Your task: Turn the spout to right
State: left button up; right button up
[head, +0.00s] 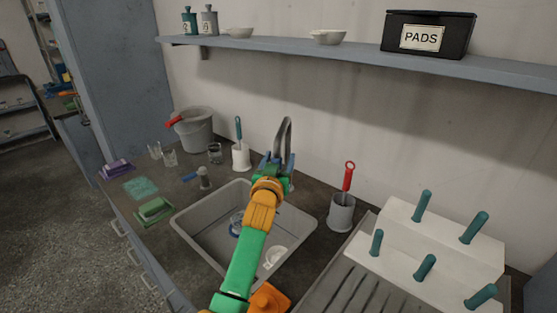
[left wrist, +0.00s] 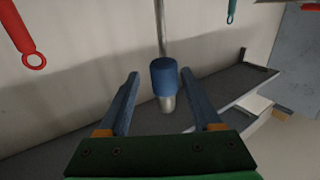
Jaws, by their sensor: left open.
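The spout (head: 288,126) is a grey metal arch standing behind the sink, near the wall. My left gripper (head: 277,160) reaches over the sink to it and hides its lower part in the head view. In the left wrist view, a blue sleeve (left wrist: 163,76) on a metal pipe stands between the fingertips of my open left gripper (left wrist: 160,80). A gap shows on each side, so the fingers are apart from it. My right gripper is not in view.
The sink (head: 196,228) holds a few small items. A cup with a red-handled brush (head: 348,178) stands to its right, a teal-handled brush (head: 239,128) to the left of the spout. A pegged white rack (head: 395,215) stands at right. The shelf (head: 350,55) runs above.

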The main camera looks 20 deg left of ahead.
pick_arm(q)
jog(key=shift+s, duration=0.15)
jog(key=shift+s, duration=0.4)
jog(key=v, duration=0.6)
jog(key=shift+d+b, duration=0.15)
jog(key=shift+b, duration=0.2)
